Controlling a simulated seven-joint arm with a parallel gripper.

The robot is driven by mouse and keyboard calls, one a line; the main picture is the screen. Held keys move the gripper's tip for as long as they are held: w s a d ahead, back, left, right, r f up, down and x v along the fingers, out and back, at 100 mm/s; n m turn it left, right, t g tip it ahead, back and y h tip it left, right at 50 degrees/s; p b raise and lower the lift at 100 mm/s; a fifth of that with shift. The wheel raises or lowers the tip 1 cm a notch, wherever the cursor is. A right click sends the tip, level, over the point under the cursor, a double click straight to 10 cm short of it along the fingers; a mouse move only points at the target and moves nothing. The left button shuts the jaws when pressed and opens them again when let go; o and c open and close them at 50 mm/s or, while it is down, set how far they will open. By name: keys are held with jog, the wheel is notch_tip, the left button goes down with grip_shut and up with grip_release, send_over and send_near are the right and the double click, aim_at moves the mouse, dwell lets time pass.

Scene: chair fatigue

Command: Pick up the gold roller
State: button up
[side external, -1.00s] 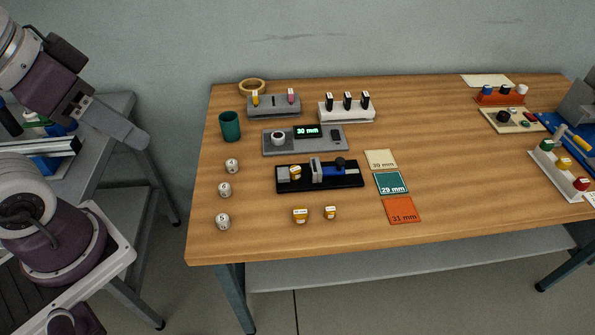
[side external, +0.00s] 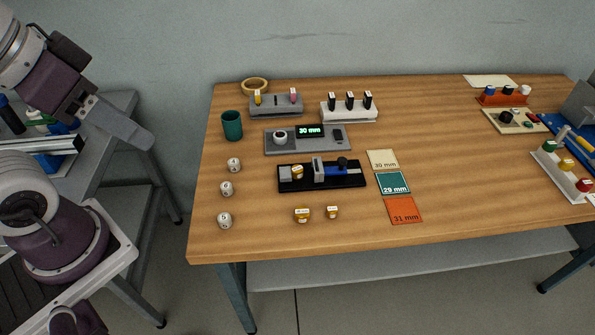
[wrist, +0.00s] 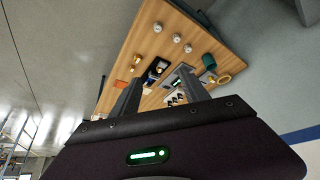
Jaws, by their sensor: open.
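Three small gold-and-white rollers show in the side external view. One gold roller (side external: 302,215) and a smaller-looking one (side external: 332,212) stand on the bare wood at the front of the table. A third gold roller (side external: 297,171) sits in the left part of a black fixture (side external: 350,181) with a blue slide. My gripper (side external: 146,141) is left of the table, well away from all of them. In the wrist view its two fingers (wrist: 160,78) are apart with nothing held, and the tabletop lies far beyond, tilted. The rollers are tiny there.
White rollers (side external: 226,188) stand in a column at the left, below a green cup (side external: 232,125). A grey gauge (side external: 276,148) reading 30 mm, pin racks (side external: 348,112) and tape (side external: 255,86) are behind. Size cards (side external: 404,211) lie right of the fixture. The front right wood is clear.

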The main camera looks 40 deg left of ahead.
jog(key=w+a+f+m+t+y, duration=0.15)
jog(key=w+a+f, duration=0.3)
jog(key=w, duration=0.75)
jog(key=w+a+f+m+t, duration=0.1)
jog(key=w+a+f+m, duration=0.3)
jog(key=w, duration=0.9)
jog(key=m+t+h, duration=0.2)
jog(key=m+h, duration=0.1)
jog(key=h, duration=0.7)
send_near(297, 168)
jog(key=shift+w+d+f+n, duration=0.15)
jog(key=shift+w+d+f, duration=0.1)
jog(key=shift+w+f, duration=0.25)
jog(key=shift+w+d+f+n, duration=0.1)
jog(key=shift+w+d+f, duration=0.2)
jog(key=shift+w+f, duration=0.25)
jog(key=shift+s+d+f, duration=0.2)
jog(key=shift+d+f, duration=0.05)
jog(key=shift+t, duration=0.25)
jog(key=x, duration=0.4)
jog(key=r+x, duration=0.1)
jog(key=x, duration=0.2)
jog(key=shift+w+d+r, duration=0.1)
jog(key=shift+d, duration=0.05)
grip_shut()
